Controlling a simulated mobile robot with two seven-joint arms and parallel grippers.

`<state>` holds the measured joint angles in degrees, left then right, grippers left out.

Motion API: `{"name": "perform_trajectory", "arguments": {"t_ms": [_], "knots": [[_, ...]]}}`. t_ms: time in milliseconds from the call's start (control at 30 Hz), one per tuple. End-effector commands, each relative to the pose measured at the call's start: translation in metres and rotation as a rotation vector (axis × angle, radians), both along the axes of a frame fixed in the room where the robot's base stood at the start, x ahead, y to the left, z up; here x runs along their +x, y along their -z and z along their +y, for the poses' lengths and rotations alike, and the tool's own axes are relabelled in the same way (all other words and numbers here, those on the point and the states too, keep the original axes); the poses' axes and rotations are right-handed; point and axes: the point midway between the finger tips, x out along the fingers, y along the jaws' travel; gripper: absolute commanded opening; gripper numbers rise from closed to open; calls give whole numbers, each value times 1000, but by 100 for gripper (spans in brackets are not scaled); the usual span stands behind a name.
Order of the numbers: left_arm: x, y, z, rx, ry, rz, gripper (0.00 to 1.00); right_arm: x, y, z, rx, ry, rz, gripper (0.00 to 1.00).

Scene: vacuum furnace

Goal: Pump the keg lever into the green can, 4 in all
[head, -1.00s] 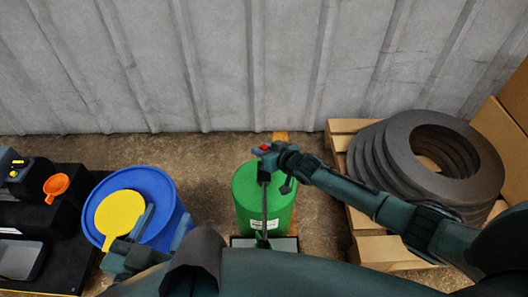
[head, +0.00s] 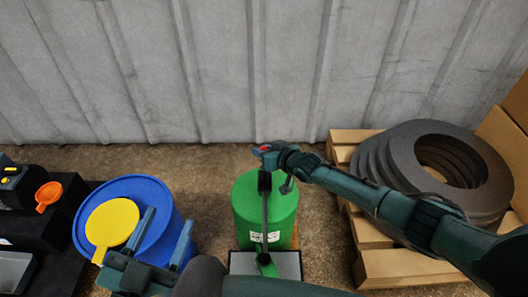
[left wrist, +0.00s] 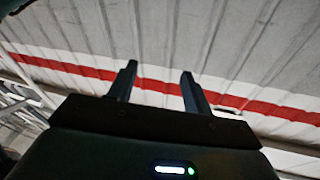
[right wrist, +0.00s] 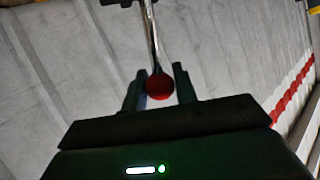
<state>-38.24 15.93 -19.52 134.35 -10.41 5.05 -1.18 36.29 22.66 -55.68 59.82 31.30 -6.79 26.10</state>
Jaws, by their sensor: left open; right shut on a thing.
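A green keg (head: 255,205) stands on the floor near the wall, with a grey lever rod (head: 265,215) rising in front of it from a grey base plate (head: 243,262). My right gripper (head: 264,150) is shut on the lever's red knob (right wrist: 159,86), high over the keg; the rod also shows in the right wrist view (right wrist: 152,40). My left gripper (head: 168,240) is open and empty over the front of a blue drum (head: 172,213). Its two fingers (left wrist: 158,82) stand apart in the left wrist view with nothing between them.
A yellow round paddle (head: 112,222) lies on the blue drum. An orange scoop (head: 48,194) and black equipment (head: 25,225) are at the far left. Grey rings (head: 450,165) are stacked on a wooden pallet (head: 400,262) at right. A corrugated wall (head: 220,70) closes the back.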

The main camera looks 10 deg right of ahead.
Motion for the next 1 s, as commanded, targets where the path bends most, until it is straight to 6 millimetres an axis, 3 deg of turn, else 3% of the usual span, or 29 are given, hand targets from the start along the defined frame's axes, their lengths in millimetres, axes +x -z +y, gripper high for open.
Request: {"name": "perform_trajectory", "arguments": {"t_ms": [233, 267, 500, 767, 1000], "knots": [[0, 0, 0, -1, 0, 0, 50, 2, 1, -7, -9, 9, 0, 0], [0, 0, 0, -1, 0, 0, 50, 2, 1, -7, -9, 9, 0, 30], [0, 0, 0, 0, 0, 0, 50, 1, 1, -5, -7, 5, 1, 48], [0, -2, 0, 0, 0, 0, 50, -1, -1, -3, -3, 3, 1, 48], [2, -11, 4, 39, -19, 46, 50, -29, -19, -18, -4, 4, 4, 48]]}}
